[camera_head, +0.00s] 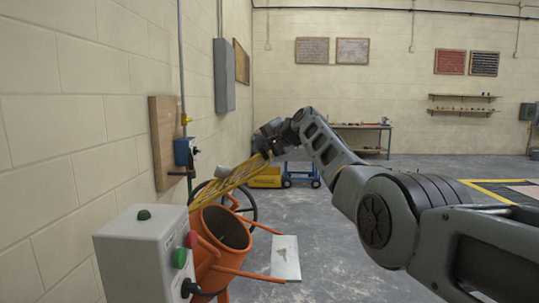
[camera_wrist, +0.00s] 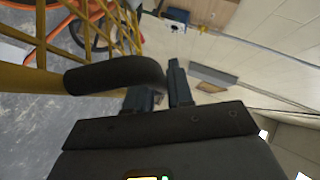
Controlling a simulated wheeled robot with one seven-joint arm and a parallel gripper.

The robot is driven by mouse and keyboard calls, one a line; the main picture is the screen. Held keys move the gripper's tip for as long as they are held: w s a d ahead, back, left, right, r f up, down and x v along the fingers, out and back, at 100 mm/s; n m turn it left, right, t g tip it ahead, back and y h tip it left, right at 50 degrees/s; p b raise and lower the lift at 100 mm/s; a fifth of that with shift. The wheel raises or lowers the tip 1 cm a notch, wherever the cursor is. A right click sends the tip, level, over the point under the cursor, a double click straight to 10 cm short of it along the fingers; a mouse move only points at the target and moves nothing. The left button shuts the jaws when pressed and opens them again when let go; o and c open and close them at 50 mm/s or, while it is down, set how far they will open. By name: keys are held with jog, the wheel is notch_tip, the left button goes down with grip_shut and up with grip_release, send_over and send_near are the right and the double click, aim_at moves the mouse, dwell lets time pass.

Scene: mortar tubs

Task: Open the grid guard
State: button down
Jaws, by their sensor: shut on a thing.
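The yellow grid guard (camera_head: 230,183) slants upward from the rim of the orange mixer drum (camera_head: 225,228), its far end raised near my gripper. The drum's dark mouth shows below it. In the wrist view the guard's yellow bars (camera_wrist: 40,78) fill the upper left, and its black curved handle (camera_wrist: 112,75) runs toward my fingers. My gripper (camera_wrist: 160,88) is shut on this handle; the exact contact is partly hidden by the fingers. In the head view my gripper (camera_head: 268,152) is small and dark at the guard's raised end.
A grey control box (camera_head: 147,255) with green and red buttons stands in front, left of the drum. A blue switch box (camera_head: 184,152) is on a wooden wall board. A pale sheet (camera_head: 285,257) lies on the floor right of the drum. A yellow-and-blue cart stands behind; floor to the right is open.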

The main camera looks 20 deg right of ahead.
jog(key=shift+w+a+r+p, duration=0.2)
jog(key=shift+a+r+p, duration=0.1)
jog(key=shift+a+r, duration=0.4)
jog(key=shift+w+a+r+p, duration=0.2)
jog(key=shift+a+r+p, duration=0.05)
jog(key=shift+a+r, duration=0.4)
jog(key=c, duration=1.4)
grip_release()
jog(key=shift+d, duration=0.1)
jog(key=shift+s+d+r+b, duration=0.1)
jog(key=shift+s+d+b, duration=0.25)
jog(key=shift+s, duration=0.25)
jog(key=shift+b+v, duration=0.8)
jog(key=shift+v, duration=2.35)
jog(key=shift+a, duration=0.15)
